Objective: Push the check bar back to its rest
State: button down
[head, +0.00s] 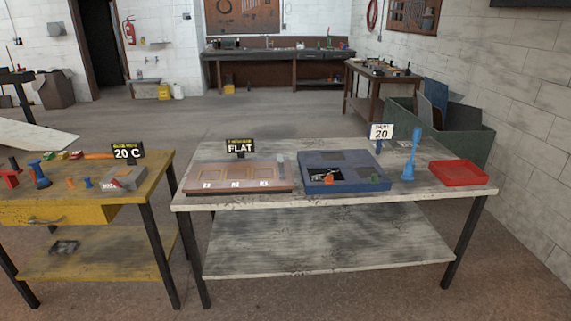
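The check bar cannot be picked out for certain. A small grey upright piece (281,164) at the right end of the brown panelled board (240,172) may be it. The board lies flat on the pale workbench (340,204) under a black sign reading FLAT (240,146). White marks show along the board's front edge. Whether the grey piece touches a stop or stands apart cannot be told at this size. My gripper is not in view.
On the pale bench stand a blue fixture (342,187), a blue upright tool (410,157), a red tray (459,173) and a sign reading 20 (381,132). A yellow bench (75,212) with small parts stands left, a narrow gap between. Floor ahead is open.

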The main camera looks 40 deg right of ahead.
aim_at(281, 162)
jog(key=z, duration=0.05)
jog(key=i, duration=1)
jog(key=u, duration=0.05)
